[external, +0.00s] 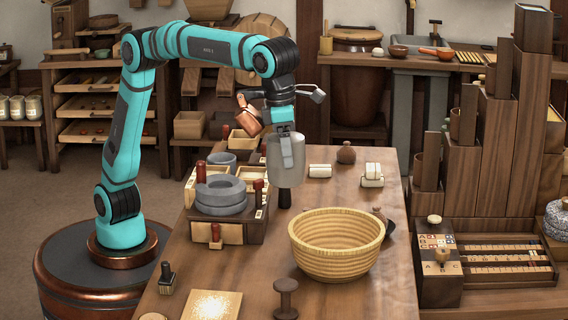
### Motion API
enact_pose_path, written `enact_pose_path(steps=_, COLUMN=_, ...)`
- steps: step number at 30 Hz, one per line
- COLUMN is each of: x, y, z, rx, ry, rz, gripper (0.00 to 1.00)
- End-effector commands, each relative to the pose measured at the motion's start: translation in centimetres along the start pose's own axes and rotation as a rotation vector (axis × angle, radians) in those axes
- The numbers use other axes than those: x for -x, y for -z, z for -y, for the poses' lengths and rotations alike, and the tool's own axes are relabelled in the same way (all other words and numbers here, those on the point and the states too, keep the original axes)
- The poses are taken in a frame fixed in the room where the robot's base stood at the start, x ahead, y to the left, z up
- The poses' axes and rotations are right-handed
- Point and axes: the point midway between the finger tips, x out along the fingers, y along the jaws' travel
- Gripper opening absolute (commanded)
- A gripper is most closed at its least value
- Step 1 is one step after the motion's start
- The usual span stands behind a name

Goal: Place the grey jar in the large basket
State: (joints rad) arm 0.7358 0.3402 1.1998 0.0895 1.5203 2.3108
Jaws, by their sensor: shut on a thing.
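The grey jar (272,162) is in my gripper (287,150), which is shut on it. The jar hangs upright above the table, behind and to the left of the large basket. A finger covers part of its front. The large basket (337,262) is a round, pale woven bowl standing on the wooden table. Its inside looks empty from here. My gripper and the jar are apart from the basket and higher than its rim.
A grey stone quern (221,195) on a wooden box stands left of the basket. A dark spool (286,298) is in front of it, and a dark scoop (384,222) is at its right. White rolls (372,172) and a brown jar (346,153) stand behind.

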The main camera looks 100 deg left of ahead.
Motion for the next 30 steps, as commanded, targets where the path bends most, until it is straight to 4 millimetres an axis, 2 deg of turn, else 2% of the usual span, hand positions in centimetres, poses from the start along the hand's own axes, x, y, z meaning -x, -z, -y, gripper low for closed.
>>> enact_pose_path(steps=1, x=-1.6, y=-1.5, z=0.3, rx=0.018, ry=-0.004, rz=-0.002, gripper=0.44)
enact_pose_path(steps=6, x=-6.4, y=-5.8, z=1.1, rx=0.075, ry=-0.010, rz=0.000, gripper=0.44)
enact_pose_path(steps=12, x=-10.4, y=-9.2, z=1.4, rx=0.122, ry=-0.014, rz=0.001, gripper=0.44)
enact_pose_path(steps=18, x=-12.4, y=-10.4, z=1.4, rx=0.140, ry=-0.016, rz=0.002, gripper=0.44)
enact_pose_path(steps=27, x=-17.0, y=-9.9, z=1.4, rx=0.140, ry=-0.016, rz=0.001, gripper=0.44)
enact_pose_path(steps=30, x=-18.0, y=-9.8, z=1.4, rx=0.140, ry=-0.016, rz=0.001, gripper=0.44)
